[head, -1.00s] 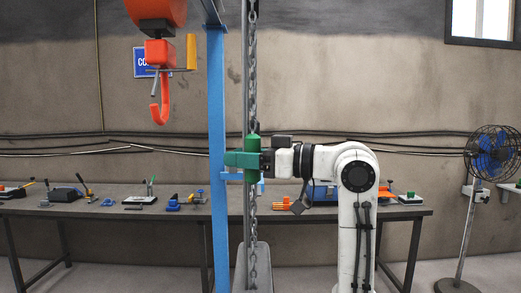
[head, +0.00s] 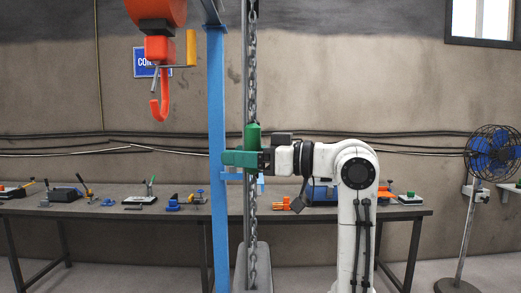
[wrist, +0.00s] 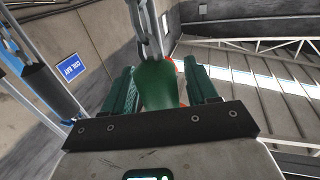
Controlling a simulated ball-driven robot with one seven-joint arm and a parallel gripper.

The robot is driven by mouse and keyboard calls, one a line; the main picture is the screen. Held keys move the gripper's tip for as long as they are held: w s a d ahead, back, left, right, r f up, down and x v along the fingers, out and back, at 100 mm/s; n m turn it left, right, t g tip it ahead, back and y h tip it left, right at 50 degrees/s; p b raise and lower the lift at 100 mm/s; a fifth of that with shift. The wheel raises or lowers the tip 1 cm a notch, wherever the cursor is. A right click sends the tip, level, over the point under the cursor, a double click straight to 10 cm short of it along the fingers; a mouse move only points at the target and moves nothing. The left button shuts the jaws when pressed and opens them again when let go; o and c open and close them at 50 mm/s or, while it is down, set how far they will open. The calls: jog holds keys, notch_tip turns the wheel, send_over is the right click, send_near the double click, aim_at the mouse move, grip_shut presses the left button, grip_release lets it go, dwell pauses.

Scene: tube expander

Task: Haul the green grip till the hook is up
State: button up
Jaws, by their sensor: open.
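The green grip (head: 253,134) is a cylinder on a hanging chain beside the blue post. The orange hook (head: 160,97) hangs below the orange hoist body at the upper left, well above bench height. My gripper (head: 240,158), with green fingers, is level at the lower part of the grip and covers some of it. In the wrist view the grip (wrist: 160,86) sits between the two spread fingers of my gripper (wrist: 160,88), which are open around it. Whether either finger touches it, I cannot tell.
The chain (head: 252,80) runs vertically above and below the grip. The blue post (head: 217,120) stands close to its left. A workbench (head: 150,209) with several small fixtures stands behind. A fan (head: 492,152) stands at the far right.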

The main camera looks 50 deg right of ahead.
jog(key=shift+s, duration=0.1)
jog(key=v, duration=0.6)
jog(key=shift+s+d, duration=0.15)
jog(key=shift+s, duration=0.25)
dwell(0.7)
